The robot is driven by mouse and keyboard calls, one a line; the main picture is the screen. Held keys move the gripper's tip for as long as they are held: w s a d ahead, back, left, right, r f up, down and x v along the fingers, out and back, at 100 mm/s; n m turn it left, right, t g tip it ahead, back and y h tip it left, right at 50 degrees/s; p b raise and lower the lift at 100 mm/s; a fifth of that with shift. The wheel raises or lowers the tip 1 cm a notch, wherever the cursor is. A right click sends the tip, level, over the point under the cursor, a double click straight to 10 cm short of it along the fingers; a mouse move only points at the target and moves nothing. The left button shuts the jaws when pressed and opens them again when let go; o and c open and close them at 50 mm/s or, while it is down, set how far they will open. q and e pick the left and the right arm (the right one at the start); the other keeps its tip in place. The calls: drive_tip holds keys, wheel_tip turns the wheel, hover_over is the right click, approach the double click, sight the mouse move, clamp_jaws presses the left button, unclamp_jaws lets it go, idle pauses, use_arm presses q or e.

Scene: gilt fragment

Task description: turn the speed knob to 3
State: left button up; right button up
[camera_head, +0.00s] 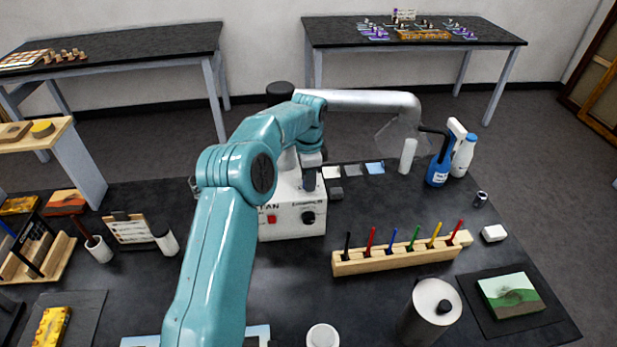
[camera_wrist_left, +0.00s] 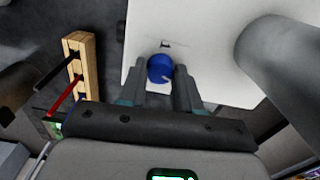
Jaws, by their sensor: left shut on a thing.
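A white fan box (camera_head: 285,228) stands on the dark bench. Its front has a red switch (camera_head: 271,218) and a black knob (camera_head: 308,218). My left gripper (camera_head: 310,182) points down over the top of the box. In the left wrist view a round blue knob (camera_wrist_left: 160,67) with a small pale mark sits on the white box top (camera_wrist_left: 205,60). The two fingers of my left gripper (camera_wrist_left: 161,84) are on either side of it, shut on it. The scale around the knob is too small to read. In the head view my arm and gripper hide this knob. My right gripper is not in view.
A silver duct (camera_head: 360,100) arches behind the box. A wooden rack of coloured pens (camera_head: 400,256) stands right of the box. A grey canister (camera_head: 433,305) stands at the front. Blue (camera_head: 438,172) and white (camera_head: 463,158) bottles are at the back right.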

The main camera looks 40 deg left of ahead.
use_arm(q)
drive_tip(key=m, duration=0.4)
drive_tip(key=shift+s+f+m, duration=0.15)
drive_tip(key=shift+f+m, duration=0.1)
drive_tip(key=shift+m, duration=0.05)
drive_tip(key=m, duration=0.4)
drive_tip(key=shift+d+m, duration=0.1)
drive_tip(key=shift+m, duration=0.3)
drive_tip(key=o, duration=1)
drive_tip(key=shift+o, duration=0.3)
drive_tip(key=shift+r, duration=0.1)
drive_tip(key=shift+r, duration=0.1)
